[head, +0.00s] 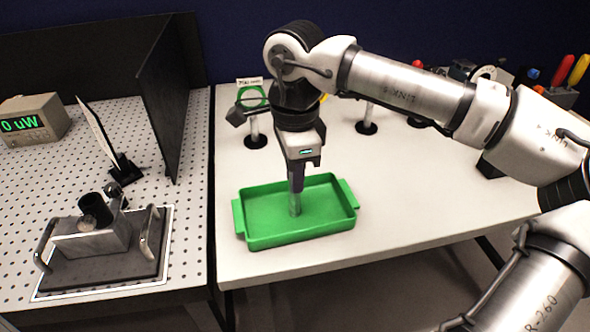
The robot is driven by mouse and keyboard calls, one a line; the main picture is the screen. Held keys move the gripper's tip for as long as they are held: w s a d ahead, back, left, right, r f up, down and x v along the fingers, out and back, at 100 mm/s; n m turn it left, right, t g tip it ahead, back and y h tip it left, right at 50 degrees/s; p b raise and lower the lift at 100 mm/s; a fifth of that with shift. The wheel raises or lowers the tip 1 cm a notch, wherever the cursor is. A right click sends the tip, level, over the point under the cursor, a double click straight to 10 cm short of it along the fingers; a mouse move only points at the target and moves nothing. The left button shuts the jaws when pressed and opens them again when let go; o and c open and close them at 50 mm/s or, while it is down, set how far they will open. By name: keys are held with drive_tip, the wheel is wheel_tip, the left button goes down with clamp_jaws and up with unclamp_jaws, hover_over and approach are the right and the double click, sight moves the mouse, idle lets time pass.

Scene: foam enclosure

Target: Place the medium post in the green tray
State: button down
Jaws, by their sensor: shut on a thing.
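The green tray (262,240) lies on the white table near its front left corner. My gripper (297,182) points down over the middle of the tray and is shut on a grey metal post (295,206). The post is upright, and its lower end is inside the tray's outline. I cannot tell whether it touches the tray floor. My fingers hide the upper part of the post. The tray holds nothing else that I can see.
Other posts on dark round bases (367,128) stand behind the tray, and one at the back left (255,140) is partly hidden. Tools crowd the back right. A perforated board at left carries a handled metal plate (103,252) and a black panel (165,95). Table right of the tray is clear.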

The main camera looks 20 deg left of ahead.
drive_tip(key=shift+f, duration=0.15)
drive_tip(key=c, duration=1.3)
unclamp_jaws()
drive_tip(key=shift+c, duration=0.2)
wheel_tip(320, 180, up, 12)
drive_tip(key=shift+r, duration=0.25)
